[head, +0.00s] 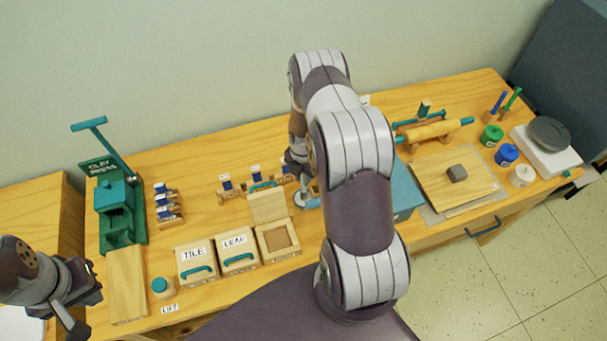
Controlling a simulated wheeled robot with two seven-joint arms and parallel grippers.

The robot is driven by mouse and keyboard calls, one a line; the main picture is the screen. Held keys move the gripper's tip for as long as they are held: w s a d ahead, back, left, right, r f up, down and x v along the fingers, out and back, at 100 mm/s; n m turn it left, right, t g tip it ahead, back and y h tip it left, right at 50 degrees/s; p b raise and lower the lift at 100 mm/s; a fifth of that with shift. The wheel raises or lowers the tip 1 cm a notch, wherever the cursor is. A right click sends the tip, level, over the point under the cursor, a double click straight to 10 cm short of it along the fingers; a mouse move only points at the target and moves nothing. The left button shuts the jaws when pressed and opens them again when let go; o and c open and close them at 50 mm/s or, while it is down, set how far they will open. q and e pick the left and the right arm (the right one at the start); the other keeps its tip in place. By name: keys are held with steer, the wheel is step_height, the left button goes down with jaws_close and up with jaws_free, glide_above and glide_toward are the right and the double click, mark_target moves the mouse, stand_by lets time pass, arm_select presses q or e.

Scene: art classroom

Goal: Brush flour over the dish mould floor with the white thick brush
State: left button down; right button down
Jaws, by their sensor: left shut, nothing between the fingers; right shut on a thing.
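The open box (291,252), which I take to be the dish mould, stands right of the closed TILE (197,270) and LEAF (238,255) boxes. Its brown floor shows, and its lid (268,207) stands raised behind it. My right gripper (300,184) is mostly hidden by its own arm, above the table behind and right of the open box. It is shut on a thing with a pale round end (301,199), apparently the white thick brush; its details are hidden. My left gripper (76,322) is shut and empty at the lower left, near the table's front left corner.
A green clay press (118,208) stands at the left, with a wooden board (127,284) before it. A board with a grey block (457,173), a rolling pin (433,130), coloured jars (507,154) and a scale (546,150) are at the right. My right arm covers the table's middle.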

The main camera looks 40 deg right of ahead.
steer(key=shift+f, duration=0.2)
steer(key=shift+b, duration=0.3)
stand_by(0.9)
step_height(320, 180, up, 7)
steer(key=p, duration=0.5)
stand_by(0.7)
